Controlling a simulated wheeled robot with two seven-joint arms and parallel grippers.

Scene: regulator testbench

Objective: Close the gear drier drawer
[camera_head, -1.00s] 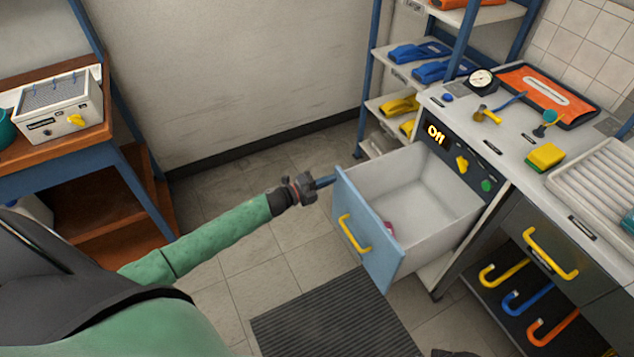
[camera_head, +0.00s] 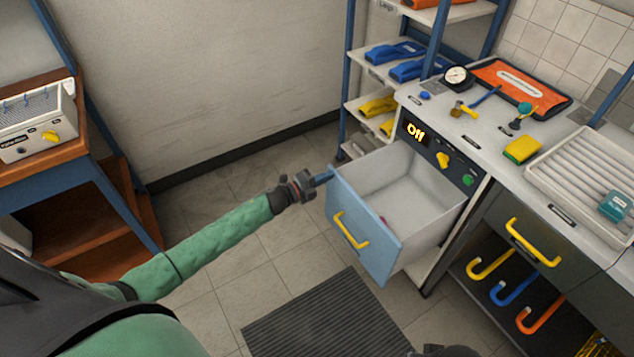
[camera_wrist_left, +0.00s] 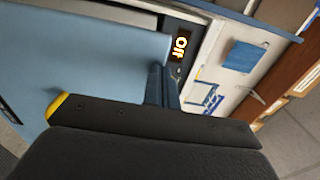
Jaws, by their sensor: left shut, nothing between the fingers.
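The gear drier drawer (camera_head: 364,231) stands pulled out of the bench, with a light blue front, a yellow handle and a pale grey inside. A small pinkish thing lies inside behind the front, mostly hidden. My left gripper (camera_head: 324,177) is shut and empty, with its blue fingertips at the far upper edge of the drawer front; I cannot tell if they touch. In the left wrist view the shut fingers (camera_wrist_left: 162,87) reach toward the edge of the blue front (camera_wrist_left: 90,60). The drier's panel (camera_head: 437,152) reads "Off". My right gripper does not show clearly.
The bench top holds a gauge (camera_head: 457,77), a yellow sponge (camera_head: 522,150) and a ribbed tray (camera_head: 570,165). A shelf rack (camera_head: 358,110) stands behind the drawer. A dark mat (camera_head: 325,318) lies on the floor. A closed drawer with a yellow handle (camera_head: 531,243) is at right.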

